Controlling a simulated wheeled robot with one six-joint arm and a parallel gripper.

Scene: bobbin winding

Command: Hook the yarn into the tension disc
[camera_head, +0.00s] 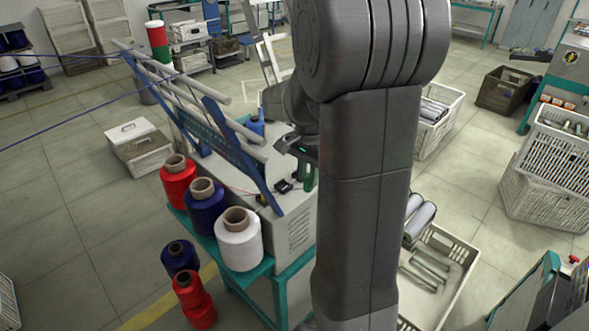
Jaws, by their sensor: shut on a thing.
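My gripper (292,146) is small and partly hidden behind my arm, over the top of the winding machine (300,225). It is shut; the yarn in it is too fine to make out here. A thin red yarn line (237,190) runs across the machine top near the blue frame. A small dark fitting (284,186) sits on the machine top, below and apart from my gripper; I cannot tell whether it is the tension disc. A red cone (178,182), a dark blue cone (205,210) and a white cone (239,243) stand at the machine's left side.
A blue rack with pale rods (195,105) slants over the machine's left side. Blue strands (95,113) stretch left from it. More spools (188,290) stand lower left. A crate with metal rods (440,275) is at lower right. Open floor lies left.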

